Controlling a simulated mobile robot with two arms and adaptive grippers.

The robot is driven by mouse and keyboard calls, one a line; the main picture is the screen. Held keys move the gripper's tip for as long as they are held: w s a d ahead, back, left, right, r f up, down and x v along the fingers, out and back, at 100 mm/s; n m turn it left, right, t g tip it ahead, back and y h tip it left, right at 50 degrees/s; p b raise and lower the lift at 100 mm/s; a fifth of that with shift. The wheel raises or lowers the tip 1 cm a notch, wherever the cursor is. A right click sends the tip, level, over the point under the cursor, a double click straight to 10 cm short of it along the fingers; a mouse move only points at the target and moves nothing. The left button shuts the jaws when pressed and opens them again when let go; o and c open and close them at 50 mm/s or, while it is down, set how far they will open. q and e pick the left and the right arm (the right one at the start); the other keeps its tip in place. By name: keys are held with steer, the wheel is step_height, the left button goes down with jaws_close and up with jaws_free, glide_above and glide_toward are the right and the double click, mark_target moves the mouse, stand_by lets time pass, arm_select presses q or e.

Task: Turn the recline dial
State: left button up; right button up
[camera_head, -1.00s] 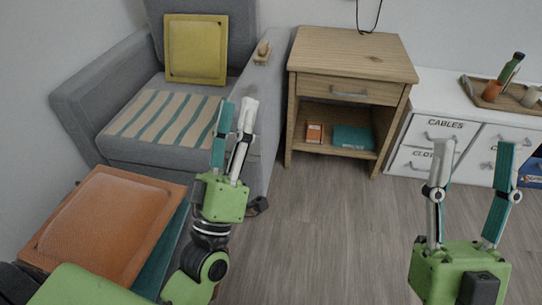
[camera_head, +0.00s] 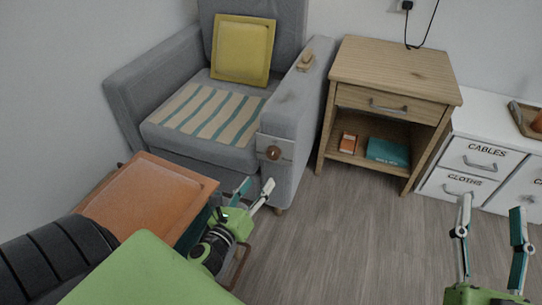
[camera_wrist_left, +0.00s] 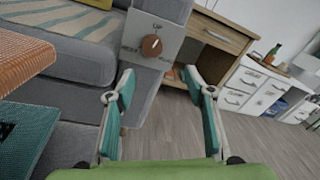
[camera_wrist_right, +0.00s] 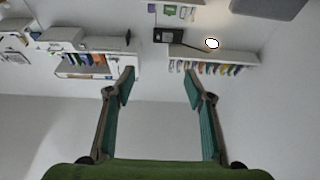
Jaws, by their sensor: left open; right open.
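The recline dial (camera_head: 273,153) is a small round brown knob on a pale plate at the front of the grey armchair's right armrest (camera_head: 292,105).
An orange cushioned seat (camera_head: 150,195) stands close to my left arm. A wooden nightstand (camera_head: 395,70) is right of the armchair, and white drawers (camera_head: 480,160) stand beyond it. The floor (camera_head: 350,235) between my grippers is clear.

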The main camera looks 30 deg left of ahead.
arm_select(q)
steer(key=s+a+n, duration=0.1)
steer(key=a+n, duration=0.1)
steer(key=n, duration=0.2)
steer(key=b, duration=0.1)
glide_toward(271, 155)
steer(key=w, duration=0.5)
steer(key=w+a+b, duration=0.1)
steer(key=w, duration=0.1)
steer(key=shift+w+f, duration=0.35)
steer(key=shift+w+a, duration=0.1)
steer(key=shift+w, duration=0.5)
steer(key=shift+r, duration=0.1)
steer(key=c, duration=1.1)
arm_select(e)
steer(key=s+r+t+y, duration=0.2)
steer(key=s+r+t, duration=0.3)
steer(key=r, duration=0.3)
steer(key=shift+s+d, duration=0.2)
steer(key=shift+s, duration=0.1)
